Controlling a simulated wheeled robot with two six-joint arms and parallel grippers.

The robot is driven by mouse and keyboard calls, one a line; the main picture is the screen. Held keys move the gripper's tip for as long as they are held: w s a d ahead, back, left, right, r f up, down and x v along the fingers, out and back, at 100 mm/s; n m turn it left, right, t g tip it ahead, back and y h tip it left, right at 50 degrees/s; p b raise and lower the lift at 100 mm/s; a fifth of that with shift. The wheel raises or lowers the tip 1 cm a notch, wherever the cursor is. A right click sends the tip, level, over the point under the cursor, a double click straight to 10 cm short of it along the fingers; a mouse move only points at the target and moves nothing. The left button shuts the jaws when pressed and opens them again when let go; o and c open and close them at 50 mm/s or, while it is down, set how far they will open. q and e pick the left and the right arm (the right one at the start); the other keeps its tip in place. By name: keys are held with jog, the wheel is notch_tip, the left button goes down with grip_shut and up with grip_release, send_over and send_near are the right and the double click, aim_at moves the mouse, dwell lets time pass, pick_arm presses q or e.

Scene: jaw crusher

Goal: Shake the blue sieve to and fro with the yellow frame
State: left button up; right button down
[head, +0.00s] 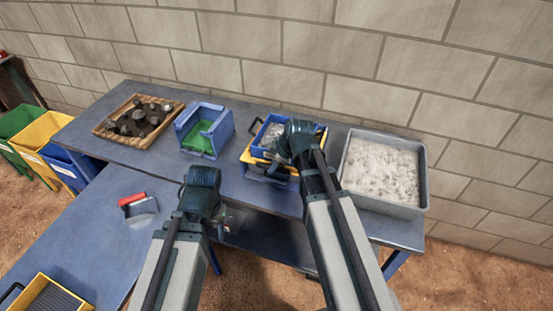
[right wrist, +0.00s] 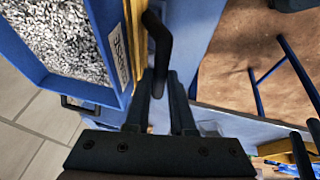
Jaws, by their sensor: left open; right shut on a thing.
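The blue sieve (head: 262,133), filled with grey gravel, sits in the yellow frame (head: 249,157) on the back table. In the right wrist view the sieve's blue rim (right wrist: 104,82) and a strip of the yellow frame (right wrist: 137,30) show at upper left. My right gripper (right wrist: 163,80) is shut on a black handle (right wrist: 160,45) beside the yellow strip. In the head view my right arm hides the right part of sieve and frame. My left gripper (head: 226,216) is open and empty, in front of the back table.
A grey tray of pale material (head: 424,190) stands close on the right. A red-handled tool (head: 140,208) and a yellow tray (head: 38,284) lie on the front table.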

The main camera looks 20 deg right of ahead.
jog(key=c, duration=0.8)
grip_release()
jog(key=shift+o, duration=0.2)
jog(key=p+v, duration=1.2)
jog(key=v, duration=0.2)
jog(key=shift+f, duration=0.1)
